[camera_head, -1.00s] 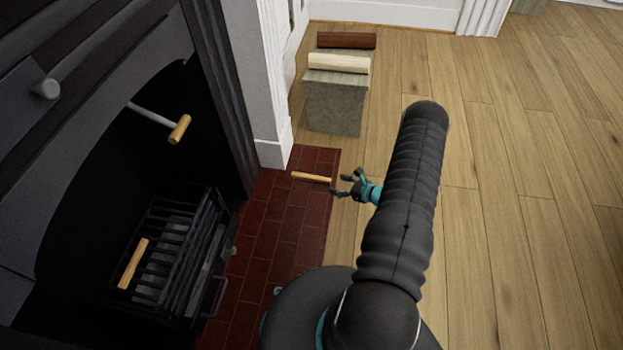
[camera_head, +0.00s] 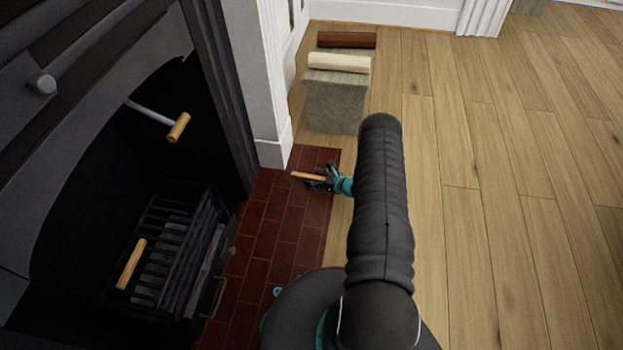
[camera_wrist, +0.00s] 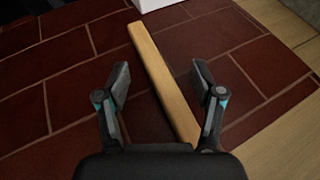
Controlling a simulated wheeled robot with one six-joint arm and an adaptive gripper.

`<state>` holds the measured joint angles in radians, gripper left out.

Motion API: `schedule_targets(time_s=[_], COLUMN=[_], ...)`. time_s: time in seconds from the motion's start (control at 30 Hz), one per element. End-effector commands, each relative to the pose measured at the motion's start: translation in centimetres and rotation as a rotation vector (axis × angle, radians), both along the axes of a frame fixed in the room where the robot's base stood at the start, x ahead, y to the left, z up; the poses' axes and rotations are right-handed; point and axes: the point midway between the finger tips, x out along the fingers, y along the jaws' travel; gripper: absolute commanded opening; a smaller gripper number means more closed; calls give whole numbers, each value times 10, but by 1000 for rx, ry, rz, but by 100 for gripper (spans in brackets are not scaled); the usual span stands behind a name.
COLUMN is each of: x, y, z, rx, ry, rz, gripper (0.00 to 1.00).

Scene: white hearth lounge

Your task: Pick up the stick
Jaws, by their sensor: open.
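A light wooden stick (camera_head: 307,176) lies on the red brick hearth near its far end. In the wrist view the stick (camera_wrist: 161,80) runs lengthwise between my two open fingers, and its near end reaches down to the gripper's palm. My gripper (camera_head: 318,178) is open around the right part of the stick; it also shows in the wrist view (camera_wrist: 162,84). Gaps show between the stick and both fingertips. A second wooden stick (camera_head: 131,264) lies on the fireplace grate.
The black grate (camera_head: 185,250) stands inside the fireplace at left, with a wooden-handled rod (camera_head: 178,127) above it. A white pillar (camera_head: 262,80) rises beside the hearth (camera_head: 270,220). A grey block (camera_head: 335,105) near a pale log (camera_head: 339,63) and a dark log (camera_head: 346,40) stands beyond. The wooden floor at right is clear.

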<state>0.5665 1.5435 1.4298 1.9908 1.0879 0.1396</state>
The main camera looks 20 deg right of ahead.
Motion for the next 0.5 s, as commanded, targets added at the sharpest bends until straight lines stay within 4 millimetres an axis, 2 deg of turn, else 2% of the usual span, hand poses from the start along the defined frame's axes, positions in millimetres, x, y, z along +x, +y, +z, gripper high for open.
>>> schedule_targets(time_s=[0.1, 0.33, 0.5], x=[6, 7, 7], y=[4, 4, 4], z=[-2, -3, -3], rx=[-1, 0, 0], ry=[-2, -1, -1], rz=[1, 0, 0], gripper=[67, 67, 25])
